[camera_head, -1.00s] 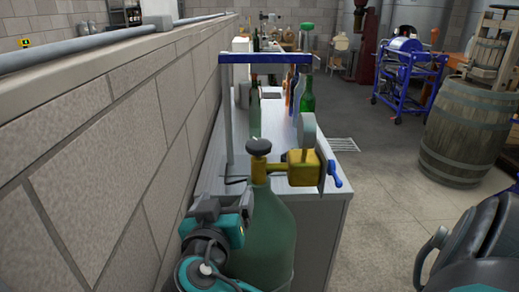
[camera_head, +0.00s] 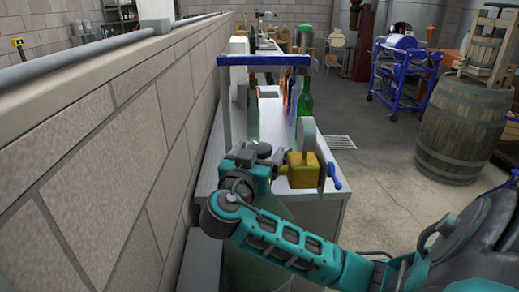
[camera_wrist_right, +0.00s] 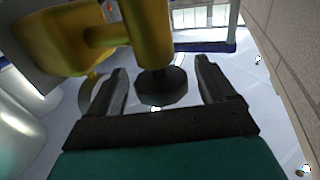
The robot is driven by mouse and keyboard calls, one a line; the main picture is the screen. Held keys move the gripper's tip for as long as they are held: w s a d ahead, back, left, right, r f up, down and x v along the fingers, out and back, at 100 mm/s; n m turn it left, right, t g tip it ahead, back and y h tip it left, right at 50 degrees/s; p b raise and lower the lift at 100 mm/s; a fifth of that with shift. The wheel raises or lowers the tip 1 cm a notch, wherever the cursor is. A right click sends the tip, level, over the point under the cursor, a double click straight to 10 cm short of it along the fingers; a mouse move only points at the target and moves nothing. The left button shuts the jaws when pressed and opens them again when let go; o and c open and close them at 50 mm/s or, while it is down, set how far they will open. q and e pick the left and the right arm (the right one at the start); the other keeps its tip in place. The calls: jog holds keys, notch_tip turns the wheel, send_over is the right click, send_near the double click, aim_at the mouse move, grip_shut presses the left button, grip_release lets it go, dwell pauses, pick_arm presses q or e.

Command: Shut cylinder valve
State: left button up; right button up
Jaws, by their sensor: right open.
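The black valve knob (camera_head: 263,149) tops the green gas cylinder (camera_head: 272,207). A brass regulator (camera_head: 302,171) with a round gauge and a blue lever sits to its right. My right gripper (camera_head: 257,158) is at the knob's height and partly covers it and the valve neck. In the right wrist view my right gripper (camera_wrist_right: 162,84) is open, and the dark knob (camera_wrist_right: 162,88) shows between its two fingers with gaps on both sides. The brass valve body (camera_wrist_right: 145,30) also shows there. My arm hides much of the cylinder. My left gripper is out of view.
A block wall (camera_head: 110,150) runs close along the left. A blue-topped frame (camera_head: 262,60) stands on the bench (camera_head: 325,195) behind the valve, near green bottles (camera_head: 304,104). A wooden barrel (camera_head: 462,130) stands at the right, with open floor between.

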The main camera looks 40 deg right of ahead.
jog(key=shift+w+d, duration=0.2)
jog(key=shift+d, duration=0.1)
jog(key=shift+c, duration=0.3)
jog(key=shift+f, duration=0.1)
jog(key=c, duration=0.9)
